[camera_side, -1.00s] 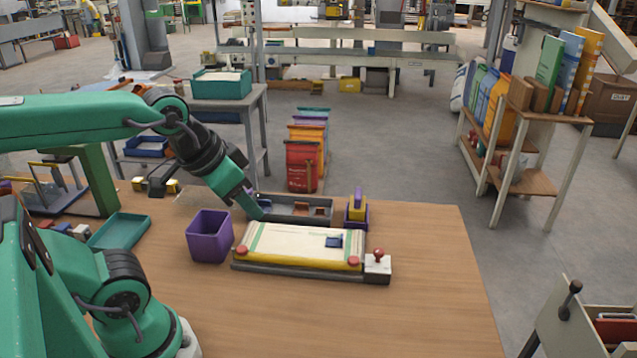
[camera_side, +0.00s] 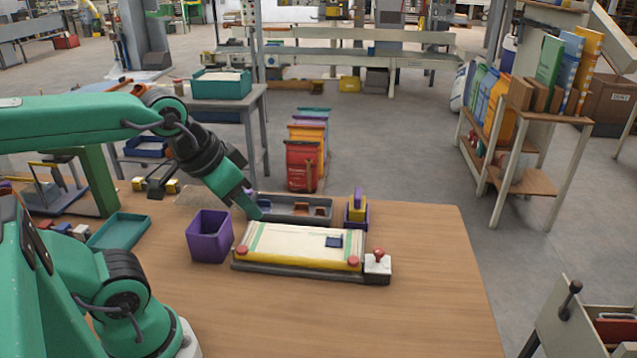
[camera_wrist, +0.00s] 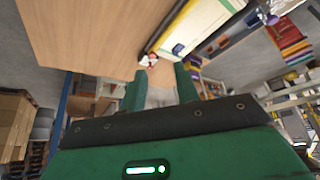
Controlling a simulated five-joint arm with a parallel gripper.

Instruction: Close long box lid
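A long, low box (camera_side: 297,262) with a cream top, green stripes and a yellow front edge lies on the wooden table, with a red knob near each front corner. Its top looks flat; I cannot tell whether this is a lid. Behind it is a long grey open tray (camera_side: 318,202) with brownish pieces inside. My gripper (camera_side: 260,211) points down at the tray's left end, just behind the cream box; contact cannot be told. In the wrist view my gripper (camera_wrist: 160,72) has its two green fingers apart with nothing between them. The cream box (camera_wrist: 190,30) shows beyond them.
A purple bin (camera_side: 209,238) stands left of the cream box. A white block with a red knob (camera_side: 377,265) is at its right end, and a yellow-purple item (camera_side: 357,210) stands behind. A teal tray (camera_side: 119,231) is farther left. The front and right of the table are clear.

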